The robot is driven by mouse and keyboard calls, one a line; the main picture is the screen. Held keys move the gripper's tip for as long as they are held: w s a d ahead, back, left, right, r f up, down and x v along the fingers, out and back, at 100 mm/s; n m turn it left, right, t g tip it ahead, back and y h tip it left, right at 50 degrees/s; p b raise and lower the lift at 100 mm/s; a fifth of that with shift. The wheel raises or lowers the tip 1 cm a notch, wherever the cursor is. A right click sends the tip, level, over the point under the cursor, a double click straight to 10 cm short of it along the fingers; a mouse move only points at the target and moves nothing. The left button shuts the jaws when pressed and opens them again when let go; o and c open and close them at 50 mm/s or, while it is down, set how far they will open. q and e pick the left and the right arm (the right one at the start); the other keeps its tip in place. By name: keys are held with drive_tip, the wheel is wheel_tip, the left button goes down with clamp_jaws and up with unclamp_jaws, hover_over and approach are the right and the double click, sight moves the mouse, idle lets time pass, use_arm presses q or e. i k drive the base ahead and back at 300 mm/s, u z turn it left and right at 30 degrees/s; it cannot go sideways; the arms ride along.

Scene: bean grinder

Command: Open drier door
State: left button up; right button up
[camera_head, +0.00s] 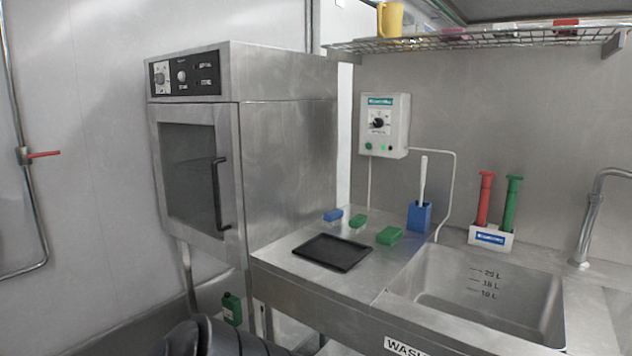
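The drier (285,150) is a tall steel cabinet left of centre, with a control panel of knobs (182,76) on its upper front. Its door (230,150) has a dark glass window (185,170) and looks shut against the cabinet. A black vertical bar handle (217,195) stands out on the door's right side. Nothing touches the handle. Neither of my grippers shows in the head view. A dark rounded shape is cut off at the bottom edge, and no gripper fingers can be made out on it.
A steel counter (290,262) with a black tray (332,252) and a sink (480,290) stands to the right of the drier. A wall pipe with a red lever (42,154) is at far left. A green bottle (232,308) is below the drier. The space before the door looks clear.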

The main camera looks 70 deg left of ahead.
sight(230, 249)
drive_tip(key=u, duration=3.1)
drive_tip(key=k, duration=0.6)
drive_tip(key=u, duration=0.55)
drive_tip(key=i, duration=1.95)
drive_tip(key=z, duration=0.8)
